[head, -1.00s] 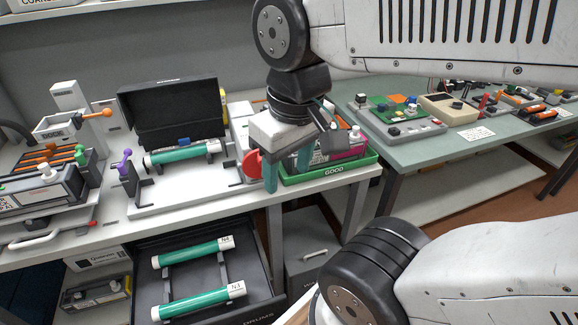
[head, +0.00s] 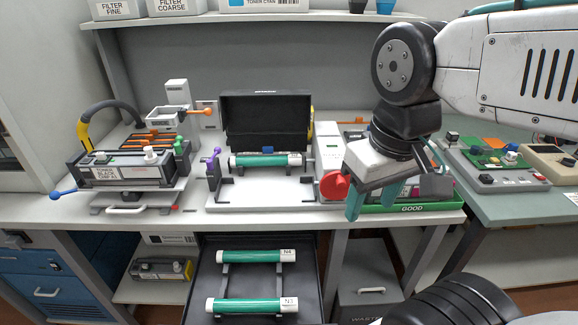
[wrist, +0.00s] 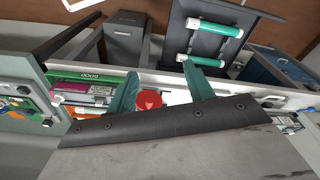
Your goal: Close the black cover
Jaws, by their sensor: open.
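The black cover (head: 267,118) stands raised, hinged at the back of a white cradle fixture (head: 262,192) on the bench. A green drum (head: 266,160) with white ends lies in the cradle in front of it. My gripper (head: 378,205) hangs to the right of the fixture, over the bench's front edge near a red knob (head: 336,186). Its two green fingers are spread and empty. In the wrist view the fingers (wrist: 160,85) stand apart with the red knob (wrist: 149,99) showing between them. The cover is not recognisable in the wrist view.
A green GOOD tray (head: 412,208) sits right of the fixture. A toner cartridge (head: 125,172) sits in a stand at left, with a purple-handled lever (head: 213,158) between. An open drawer (head: 257,262) below holds two green drums.

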